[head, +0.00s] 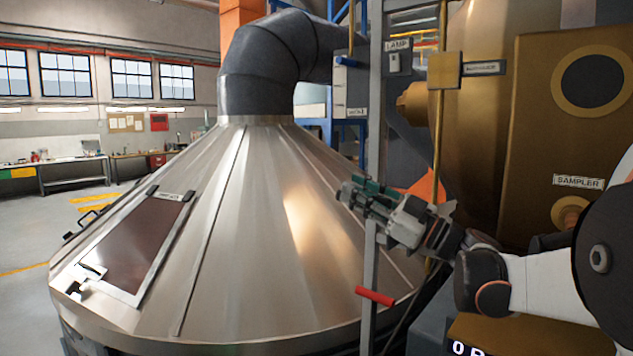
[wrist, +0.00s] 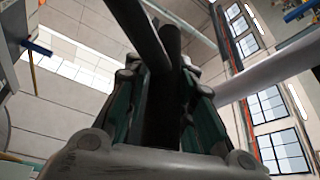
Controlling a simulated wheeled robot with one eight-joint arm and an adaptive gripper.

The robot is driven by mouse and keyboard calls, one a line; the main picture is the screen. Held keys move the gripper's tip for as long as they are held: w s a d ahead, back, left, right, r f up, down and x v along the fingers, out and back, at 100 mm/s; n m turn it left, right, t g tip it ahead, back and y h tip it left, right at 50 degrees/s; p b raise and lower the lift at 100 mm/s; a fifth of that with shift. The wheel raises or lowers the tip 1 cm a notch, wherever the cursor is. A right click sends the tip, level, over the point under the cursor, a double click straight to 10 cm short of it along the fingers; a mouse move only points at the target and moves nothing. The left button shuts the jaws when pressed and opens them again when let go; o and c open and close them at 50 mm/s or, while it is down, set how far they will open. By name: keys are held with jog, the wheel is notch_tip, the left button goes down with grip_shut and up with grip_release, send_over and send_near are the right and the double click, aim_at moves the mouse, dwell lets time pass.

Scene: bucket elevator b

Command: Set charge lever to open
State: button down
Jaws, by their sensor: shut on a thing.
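A red handle (head: 375,296) sticks out lower on the grey post.
The big steel cone (head: 260,230) with a hatch (head: 140,240) fills the middle. The brass sampler housing (head: 560,110) stands close at the right. A blue-handled part (head: 349,62) is on the panel above. Open floor lies far left.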

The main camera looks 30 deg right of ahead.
jog(key=shift+s+a+f+n+g+y+b, duration=0.25)
jog(key=shift+a+f+n, duration=0.2)
jog(key=shift+f, duration=0.3)
jog(key=shift+s+a+f+n+g+y+b, duration=0.15)
jog(key=shift+a+f+n+b, duration=0.2)
jog(key=shift+f+n, duration=0.25)
jog(key=shift+s+a+f+n+g+y+b, duration=0.1)
jog(key=shift+a+f+n+g+y+b, duration=0.25)
jog(key=shift+f, duration=0.5)
jog(key=c, duration=1.4)
grip_release()
jog(key=shift+a, duration=0.15)
jog(key=shift+w+d, duration=0.1)
jog(key=shift+d, duration=0.1)
jog(key=v, duration=1.2)
jog(key=shift+a, duration=0.1)
jog(key=shift+h, duration=0.25)
